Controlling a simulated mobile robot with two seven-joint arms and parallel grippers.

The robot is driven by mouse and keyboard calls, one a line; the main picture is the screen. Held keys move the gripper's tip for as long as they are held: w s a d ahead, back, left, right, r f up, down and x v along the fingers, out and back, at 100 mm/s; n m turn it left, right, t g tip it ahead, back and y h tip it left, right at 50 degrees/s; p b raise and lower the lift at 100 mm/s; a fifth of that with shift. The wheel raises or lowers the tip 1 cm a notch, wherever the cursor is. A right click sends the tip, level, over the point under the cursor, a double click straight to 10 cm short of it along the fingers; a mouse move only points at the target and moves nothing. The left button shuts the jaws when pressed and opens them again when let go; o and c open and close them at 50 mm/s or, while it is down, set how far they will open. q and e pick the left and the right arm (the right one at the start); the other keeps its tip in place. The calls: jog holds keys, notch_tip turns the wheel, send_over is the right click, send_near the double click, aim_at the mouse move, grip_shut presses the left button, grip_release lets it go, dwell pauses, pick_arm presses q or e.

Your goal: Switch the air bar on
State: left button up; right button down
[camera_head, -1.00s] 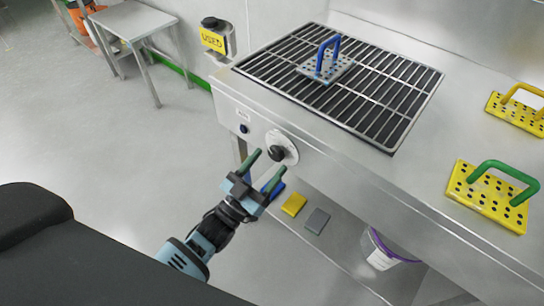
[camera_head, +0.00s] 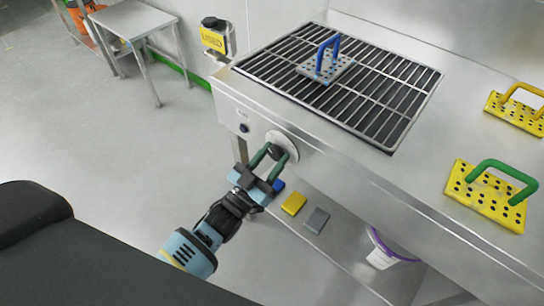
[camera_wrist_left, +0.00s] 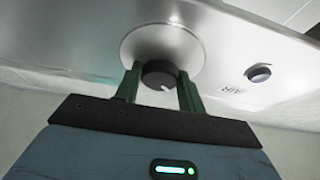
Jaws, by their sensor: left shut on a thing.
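A black round knob (camera_wrist_left: 158,74) sits on a pale round plate (camera_wrist_left: 150,38) on the front panel of the steel bench. In the head view the plate (camera_head: 289,139) shows around the knob (camera_head: 276,151). My left gripper (camera_head: 268,154) is at the panel, its two green fingers on either side of the knob and shut on it; the wrist view shows the fingers (camera_wrist_left: 158,82) the same way. A dark blue round button (camera_head: 244,128) sits left of the knob; in the wrist view the button (camera_wrist_left: 259,74) is beside a label reading AIR (camera_wrist_left: 232,90). My right gripper is not in view.
Yellow perforated blocks (camera_head: 487,207) stand at right. A lower shelf holds a yellow pad (camera_head: 294,203), a grey pad (camera_head: 317,221) and a bucket (camera_head: 380,256).

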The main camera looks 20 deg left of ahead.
pick_arm(q)
jog(key=shift+m, duration=0.5)
jog(key=m+h, duration=0.1)
jog(key=m, duration=0.1)
jog(key=m+g+h, duration=0.1)
jog(key=m+h, duration=0.1)
jog(key=m, duration=0.1)
jog(key=shift+a+g, duration=0.15)
jog(key=shift+g, duration=0.15)
jog(key=m+g+h, duration=0.1)
jog(key=m, duration=0.2)
jog(key=m+g+p, duration=0.1)
jog(key=m, duration=0.2)
jog(key=shift+w+a+r+m+h, duration=0.1)
jog(key=shift+r+m+h, duration=0.05)
jog(key=shift+m+h, duration=0.2)
jog(key=m+g+p, duration=0.1)
jog(key=m, duration=0.1)
jog(key=m+g+p, duration=0.1)
jog(key=m, duration=0.2)
jog(key=shift+r+h, duration=0.15)
jog(key=shift+h, duration=0.2)
jog(key=m+g+p, duration=0.1)
jog(key=m, duration=0.2)
jog(key=shift+r+g, duration=0.1)
jog(key=shift+g, duration=0.2)
jog(key=shift+m+y+p, duration=0.5)
jog(key=shift+m, duration=0.35)
jog(key=o, duration=1)
jog(key=shift+c, duration=0.2)
